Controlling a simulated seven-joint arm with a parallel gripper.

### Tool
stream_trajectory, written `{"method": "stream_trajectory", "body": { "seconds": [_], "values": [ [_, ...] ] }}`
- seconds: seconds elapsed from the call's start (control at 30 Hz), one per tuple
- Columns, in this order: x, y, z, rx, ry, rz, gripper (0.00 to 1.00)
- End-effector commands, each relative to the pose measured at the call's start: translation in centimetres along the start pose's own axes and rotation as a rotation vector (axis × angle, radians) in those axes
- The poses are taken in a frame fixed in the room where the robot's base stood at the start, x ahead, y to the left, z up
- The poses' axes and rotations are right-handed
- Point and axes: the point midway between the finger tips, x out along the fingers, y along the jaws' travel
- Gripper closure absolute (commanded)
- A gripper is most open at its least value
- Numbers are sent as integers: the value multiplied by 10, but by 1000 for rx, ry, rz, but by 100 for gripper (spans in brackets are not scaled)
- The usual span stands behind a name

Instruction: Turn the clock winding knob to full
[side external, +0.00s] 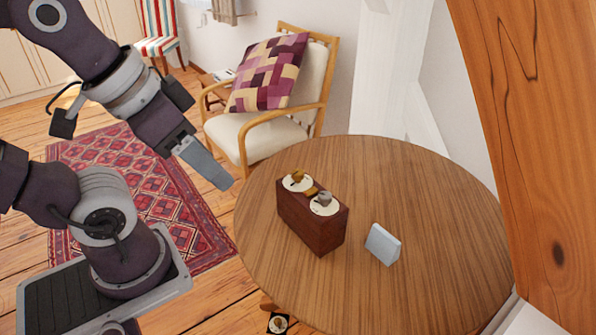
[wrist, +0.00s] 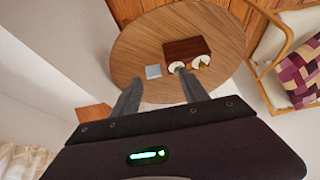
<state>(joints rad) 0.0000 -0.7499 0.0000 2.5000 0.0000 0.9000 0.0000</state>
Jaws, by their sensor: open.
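A dark red-brown wooden box (side external: 313,226) stands on the round table. Its top carries two round white dials, one with a brass-coloured knob (side external: 297,176) and one with a grey knob (side external: 324,199). A small brass-coloured piece (side external: 311,191) sits between them. I cannot tell which knob is the clock winding knob. The box also shows in the wrist view (wrist: 186,47), with one finger partly overlapping the grey knob's dial. My gripper (side external: 205,162) is open and empty, up and left of the box, clear of the table. Its two fingers show in the wrist view (wrist: 159,78).
A pale grey-blue block (side external: 383,244) stands on the table (side external: 440,215), right of the box in the side view. A wooden armchair (side external: 262,130) with a patchwork cushion stands behind. A thick timber brace (side external: 530,150) rises at the right. Much of the tabletop is clear.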

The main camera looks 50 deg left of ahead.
Motion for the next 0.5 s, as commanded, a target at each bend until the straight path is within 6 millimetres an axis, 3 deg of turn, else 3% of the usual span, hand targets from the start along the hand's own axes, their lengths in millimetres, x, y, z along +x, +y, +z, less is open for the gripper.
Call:
{"method": "stream_trajectory", "body": {
  "seconds": [0.13, 0.27, 0.37, 0.5],
  "values": [
    [2, -2, -13, -71, -24, 4, 48],
    [20, -13, -64, -377, -118, 0, 48],
    [58, -38, -115, -727, -209, -46, 48],
    [141, -88, -162, -1202, -306, -179, 48]
  ]
}}
